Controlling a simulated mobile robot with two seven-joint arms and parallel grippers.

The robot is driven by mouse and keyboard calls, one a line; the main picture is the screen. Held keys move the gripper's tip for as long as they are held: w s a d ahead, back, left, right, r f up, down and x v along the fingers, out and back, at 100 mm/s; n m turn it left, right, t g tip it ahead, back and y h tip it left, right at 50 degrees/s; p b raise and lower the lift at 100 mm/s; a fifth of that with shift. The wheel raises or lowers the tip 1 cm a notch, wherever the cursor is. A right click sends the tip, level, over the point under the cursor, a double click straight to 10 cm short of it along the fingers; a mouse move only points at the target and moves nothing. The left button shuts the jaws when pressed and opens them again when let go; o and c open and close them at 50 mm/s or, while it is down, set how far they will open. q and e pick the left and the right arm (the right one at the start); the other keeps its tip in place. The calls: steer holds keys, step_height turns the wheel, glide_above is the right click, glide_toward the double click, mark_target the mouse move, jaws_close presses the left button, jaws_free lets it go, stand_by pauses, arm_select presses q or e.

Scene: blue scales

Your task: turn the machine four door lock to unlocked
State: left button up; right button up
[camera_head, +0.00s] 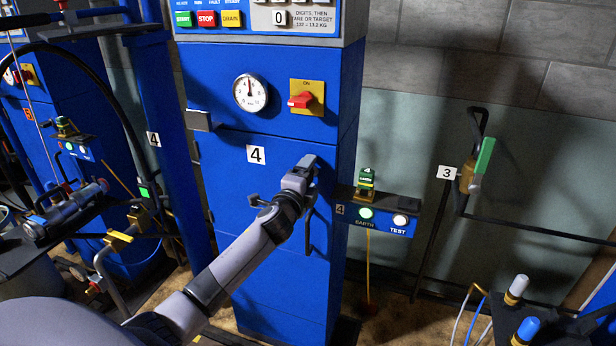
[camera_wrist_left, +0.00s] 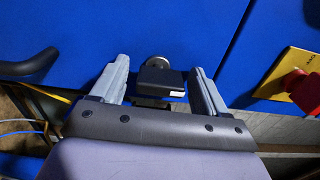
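The blue machine four cabinet (camera_head: 225,170) carries a white "4" label (camera_head: 256,154). My left gripper (camera_head: 312,162) is at the right part of its door, above a dark vertical handle (camera_head: 308,232). In the left wrist view my left gripper (camera_wrist_left: 161,72) is open. The gripper hides this lock in the head view. I cannot read any lock marking. My right gripper is not in view.
A red switch (camera_head: 301,101) on a yellow plate and a round gauge (camera_head: 250,93) are above the gripper. An earth/test box (camera_head: 384,218) juts out right of the cabinet. The black door handle (camera_wrist_left: 28,66) also shows in the left wrist view.

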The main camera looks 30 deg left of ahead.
arm_select(q)
steer(key=shift+s, duration=0.1)
steer(key=v, duration=0.7)
stand_by(0.4)
stand_by(0.4)
